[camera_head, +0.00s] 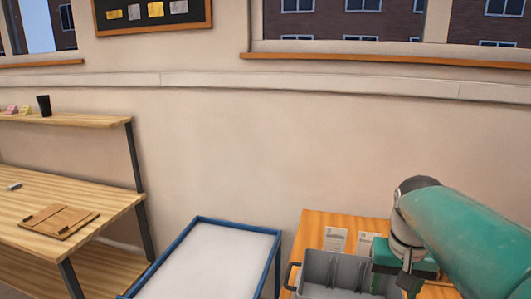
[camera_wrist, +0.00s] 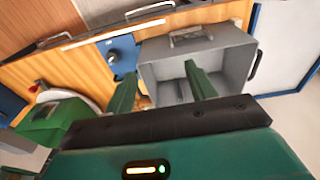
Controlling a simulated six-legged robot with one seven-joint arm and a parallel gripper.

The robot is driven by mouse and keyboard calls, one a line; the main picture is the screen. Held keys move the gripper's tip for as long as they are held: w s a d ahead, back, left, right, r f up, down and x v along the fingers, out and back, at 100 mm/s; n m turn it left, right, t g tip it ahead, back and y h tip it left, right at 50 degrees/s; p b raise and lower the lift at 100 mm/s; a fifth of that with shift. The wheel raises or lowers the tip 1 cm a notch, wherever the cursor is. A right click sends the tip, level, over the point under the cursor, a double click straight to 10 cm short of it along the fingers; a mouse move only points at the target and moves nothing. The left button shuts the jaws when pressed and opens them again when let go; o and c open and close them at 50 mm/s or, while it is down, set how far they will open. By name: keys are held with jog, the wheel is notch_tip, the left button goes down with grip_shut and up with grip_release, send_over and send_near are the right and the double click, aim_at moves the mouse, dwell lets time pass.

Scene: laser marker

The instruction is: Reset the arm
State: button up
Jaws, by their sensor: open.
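My gripper (camera_wrist: 161,82) shows in the wrist view as two green fingers standing well apart, open, with nothing visible between them. It is over the wooden table near the grey bin. The right finger overlaps the bin's open inside; the left finger is beside the bin, in front of the wooden surface. In the head view my green arm reaches in from the right and down over the table, and the fingertips cannot be made out there.
The grey bin (camera_head: 318,266) stands on the wooden table (camera_head: 310,228) with paper sheets (camera_head: 335,240). A blue-framed white table (camera_head: 212,252) stands to its left. A workbench (camera_head: 100,200) holds a wooden board (camera_head: 60,221). In the wrist view, a blue device (camera_wrist: 122,52) and green box (camera_wrist: 52,122) are close left.

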jog(key=s+a+f+n+t, duration=0.2)
jog(key=s+a+n+t, duration=0.1)
jog(key=s+a, duration=0.6)
jog(key=shift+s+a+f+t, duration=0.15)
jog(key=shift+s+a+t, duration=0.2)
jog(key=shift+a+t, duration=0.25)
jog(key=shift+d, duration=0.15)
dwell(2.8)
